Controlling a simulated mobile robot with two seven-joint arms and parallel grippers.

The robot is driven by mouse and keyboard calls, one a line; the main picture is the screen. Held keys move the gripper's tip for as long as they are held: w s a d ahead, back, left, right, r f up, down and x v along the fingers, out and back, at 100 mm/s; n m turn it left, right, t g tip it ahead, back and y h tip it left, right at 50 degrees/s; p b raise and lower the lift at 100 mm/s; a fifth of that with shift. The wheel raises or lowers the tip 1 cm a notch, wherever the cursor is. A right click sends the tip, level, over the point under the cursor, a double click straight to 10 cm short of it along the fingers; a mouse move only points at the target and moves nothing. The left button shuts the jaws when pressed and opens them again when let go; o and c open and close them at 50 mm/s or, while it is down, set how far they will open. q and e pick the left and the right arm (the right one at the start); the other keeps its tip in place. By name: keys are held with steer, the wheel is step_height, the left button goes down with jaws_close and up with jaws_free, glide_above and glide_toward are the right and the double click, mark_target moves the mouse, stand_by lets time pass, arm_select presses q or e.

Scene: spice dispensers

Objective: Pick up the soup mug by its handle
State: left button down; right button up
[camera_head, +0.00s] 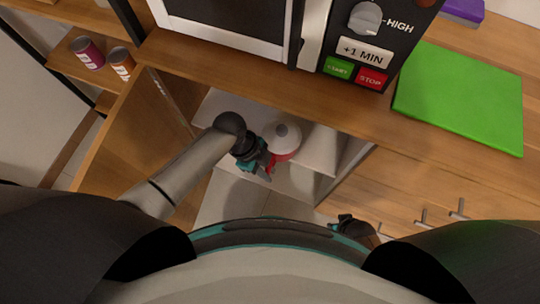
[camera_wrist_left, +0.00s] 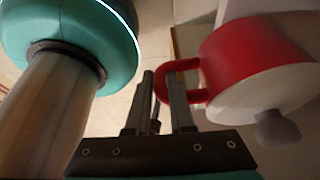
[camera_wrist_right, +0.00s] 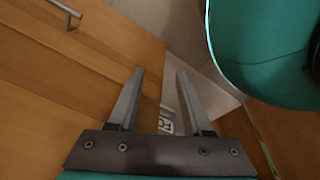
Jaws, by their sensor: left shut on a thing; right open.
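The soup mug (camera_head: 283,155) is red with a white lid and a grey knob. In the head view it is at an opening below the counter, beside my left gripper (camera_head: 262,165). In the left wrist view the mug (camera_wrist_left: 238,52) appears tilted, with its red loop handle (camera_wrist_left: 180,66) at the finger tips. My left gripper (camera_wrist_left: 165,80) is shut on the handle, one finger passing through the loop. My right gripper (camera_wrist_right: 160,75) is open and empty, low near wooden cabinet fronts. What bears the mug's weight cannot be told.
A wooden cabinet door (camera_head: 130,135) stands open to the left of my left arm. White inner shelving (camera_head: 322,150) is close to the mug's right. The counter above holds a microwave (camera_head: 225,25) and a green board (camera_head: 460,97). Two cans (camera_head: 88,52) stand on a shelf at left.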

arm_select(q)
steer(key=s+a+p, duration=0.1)
steer(key=s+p, duration=0.1)
steer(key=s, duration=0.7)
steer(key=shift+a+p, duration=0.4)
arm_select(e)
steer(key=s+d+f, duration=0.1)
steer(key=s+d, duration=0.3)
steer(key=s, duration=0.1)
steer(key=shift+s+f, duration=0.2)
